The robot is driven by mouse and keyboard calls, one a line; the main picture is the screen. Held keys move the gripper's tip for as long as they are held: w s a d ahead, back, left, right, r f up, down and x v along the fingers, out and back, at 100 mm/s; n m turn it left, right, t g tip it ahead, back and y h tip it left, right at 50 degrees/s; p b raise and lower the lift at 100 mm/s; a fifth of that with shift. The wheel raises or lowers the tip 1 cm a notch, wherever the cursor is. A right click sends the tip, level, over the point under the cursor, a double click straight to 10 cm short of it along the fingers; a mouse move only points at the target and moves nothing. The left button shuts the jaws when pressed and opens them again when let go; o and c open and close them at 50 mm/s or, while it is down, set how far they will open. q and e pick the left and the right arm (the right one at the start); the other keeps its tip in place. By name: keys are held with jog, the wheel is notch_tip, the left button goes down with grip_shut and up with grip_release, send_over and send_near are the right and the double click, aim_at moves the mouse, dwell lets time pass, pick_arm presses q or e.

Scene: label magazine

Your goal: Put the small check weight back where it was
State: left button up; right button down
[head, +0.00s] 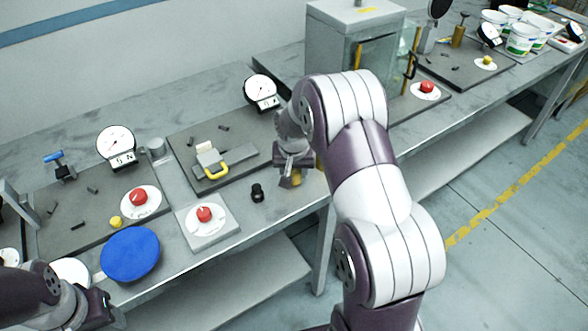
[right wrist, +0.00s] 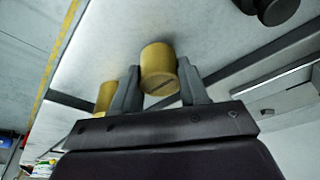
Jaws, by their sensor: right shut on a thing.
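My right gripper (head: 293,170) is over the bench right of the middle plate, pointing down. In the right wrist view its two fingers (right wrist: 158,88) are shut on a brass cylinder, the check weight (right wrist: 158,65). The weight also shows below the gripper in the head view (head: 291,181). Whether it touches the bench I cannot tell. A second brass weight (right wrist: 105,95) stands beside it, partly hidden by a finger. My left gripper (head: 103,310) is at the lower left corner of the head view; its fingers are not clear.
A black knobbed piece (head: 257,193) stands left of the right gripper. A glass-fronted cabinet (head: 375,70) stands behind the right arm. The bench's front edge is close.

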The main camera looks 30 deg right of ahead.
jog(key=shift+w+f, duration=0.15)
jog(key=shift+f, duration=0.2)
jog(key=shift+f, duration=0.1)
jog(key=c, duration=0.6)
grip_release()
